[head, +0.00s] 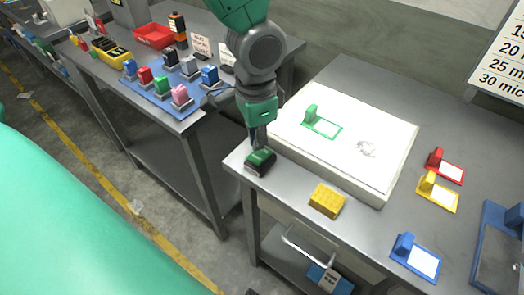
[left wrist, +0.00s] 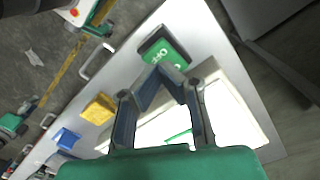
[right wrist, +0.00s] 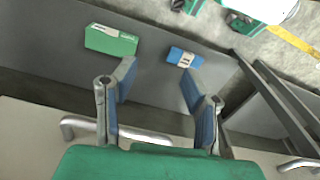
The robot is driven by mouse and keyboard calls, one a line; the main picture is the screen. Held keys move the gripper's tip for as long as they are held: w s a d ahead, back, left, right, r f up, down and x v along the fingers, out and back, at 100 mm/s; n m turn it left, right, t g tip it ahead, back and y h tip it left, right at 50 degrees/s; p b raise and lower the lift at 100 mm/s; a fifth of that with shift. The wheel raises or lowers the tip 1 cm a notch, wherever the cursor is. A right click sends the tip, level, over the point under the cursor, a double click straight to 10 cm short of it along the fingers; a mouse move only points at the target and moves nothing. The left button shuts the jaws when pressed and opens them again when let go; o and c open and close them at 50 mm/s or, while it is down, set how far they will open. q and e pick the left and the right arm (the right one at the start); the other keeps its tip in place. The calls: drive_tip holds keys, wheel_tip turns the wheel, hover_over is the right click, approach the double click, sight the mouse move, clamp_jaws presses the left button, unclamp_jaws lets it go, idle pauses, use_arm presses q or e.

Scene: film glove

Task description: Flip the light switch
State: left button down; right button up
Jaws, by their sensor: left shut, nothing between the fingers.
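A small black box with a green top (head: 261,162) sits at the near left corner of the right-hand metal table; it looks like the switch, though I cannot be sure. In the left wrist view this box (left wrist: 165,50) shows white lettering on its green face. My left gripper (head: 258,143) points down just over the box with its fingers together and empty; I cannot tell if it touches. In the left wrist view the fingertips (left wrist: 160,70) meet at the box's lower edge. My right gripper (right wrist: 156,70) is open and empty, seen only in the right wrist view.
A white panel (head: 400,165) with a green holder lies behind the box. A yellow block (head: 326,201) is to its right, with red, yellow and blue holders beyond. The left table (head: 110,80) carries a blue mat with coloured blocks. Below are a drawer handle and shelf boxes (right wrist: 110,40).

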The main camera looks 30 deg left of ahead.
sight(257, 157)
use_arm(q)
drive_tip(key=shift+f+b, duration=0.95)
drive_tip(key=shift+f, duration=0.9)
idle(1.1)
wheel_tip(257, 157, up, 7)
drive_tip(key=p, duration=0.7)
drive_tip(key=shift+r+p, duration=0.1)
drive_tip(key=shift+p, duration=0.3)
drive_tip(key=shift+s, duration=0.1)
